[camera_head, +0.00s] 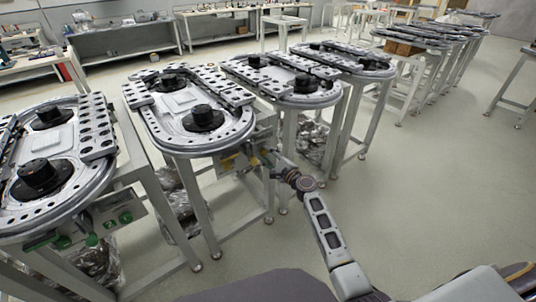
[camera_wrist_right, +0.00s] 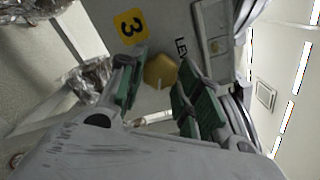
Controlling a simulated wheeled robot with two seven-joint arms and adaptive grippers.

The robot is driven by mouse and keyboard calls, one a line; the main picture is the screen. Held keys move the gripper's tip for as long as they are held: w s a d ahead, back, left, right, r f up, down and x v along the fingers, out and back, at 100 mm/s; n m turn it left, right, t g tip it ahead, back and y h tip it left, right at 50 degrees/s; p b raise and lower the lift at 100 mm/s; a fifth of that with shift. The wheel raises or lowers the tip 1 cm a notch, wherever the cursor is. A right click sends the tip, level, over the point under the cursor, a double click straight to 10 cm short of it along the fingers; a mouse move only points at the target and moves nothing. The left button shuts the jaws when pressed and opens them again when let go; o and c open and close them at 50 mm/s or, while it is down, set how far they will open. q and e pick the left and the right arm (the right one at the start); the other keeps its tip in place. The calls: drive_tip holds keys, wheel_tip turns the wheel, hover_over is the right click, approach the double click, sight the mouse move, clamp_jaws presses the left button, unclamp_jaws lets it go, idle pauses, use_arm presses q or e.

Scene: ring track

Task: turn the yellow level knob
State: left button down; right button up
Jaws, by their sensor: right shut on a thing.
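The yellow level knob (camera_wrist_right: 160,71) shows in the right wrist view on a pale panel, beside a yellow label with a 3 (camera_wrist_right: 131,25) and partly visible lettering starting "LEV". My right gripper (camera_wrist_right: 158,80) has its green-padded fingers on both sides of the knob and is shut on it. In the head view my right gripper (camera_head: 272,160) reaches the front panel under the middle ring track (camera_head: 190,145). The knob is too small and covered there to make out clearly.
More ring tracks on metal-legged stands are to the left (camera_head: 40,218) and right (camera_head: 290,95). Crumpled foil-like bundles (camera_head: 312,140) lie beneath stands. Workbenches (camera_head: 125,42) line the back wall. Open grey floor (camera_head: 430,180) lies to the right.

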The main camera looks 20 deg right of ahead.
use_arm(q)
drive_tip(key=shift+s+a+f, duration=0.1)
drive_tip(key=shift+a+f, duration=0.05)
drive_tip(key=shift+f, duration=0.3)
drive_tip(key=shift+s+a+f, duration=0.1)
drive_tip(key=shift+a+f, duration=0.05)
drive_tip(key=shift+f, duration=0.3)
use_arm(e)
drive_tip(key=shift+f+m, duration=0.1)
drive_tip(key=shift+m, duration=0.5)
drive_tip(key=o, duration=1)
drive_tip(key=shift+o, duration=0.2)
drive_tip(key=shift+s+d, duration=0.1)
drive_tip(key=shift+s, duration=0.05)
drive_tip(key=v, duration=1.1)
drive_tip(key=shift+s, duration=0.4)
drive_tip(key=shift+d, duration=0.1)
